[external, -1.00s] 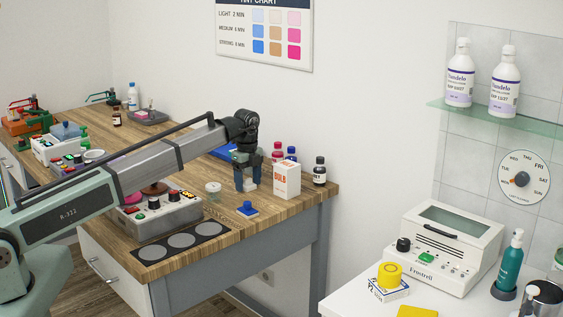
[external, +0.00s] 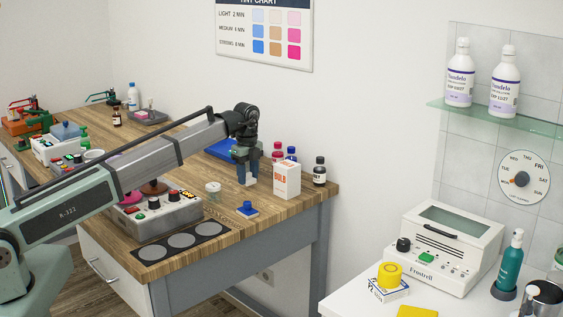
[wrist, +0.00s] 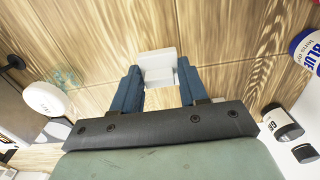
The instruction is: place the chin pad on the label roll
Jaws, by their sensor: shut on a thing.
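My gripper (external: 247,179) is over the far right part of the wooden bench, left of the bulb box. In the wrist view its blue fingers (wrist: 158,80) are shut on a small white block, which I take to be the chin pad (wrist: 158,66). The block shows as a pale patch at the fingertips in the external view (external: 250,182). Its underside is hidden. The yellow roll (external: 389,273), which looks like the label roll, lies on a small white and blue carton (external: 388,291) on the white counter at the right, well away from my gripper.
The bulb box (external: 287,181) and several bottles, one dark (external: 319,171), stand close right of my gripper. A lidded jar (external: 213,191) and a blue item (external: 247,209) are nearby. A white machine (external: 445,246) and a teal pump bottle (external: 510,262) stand on the counter. A gap separates bench and counter.

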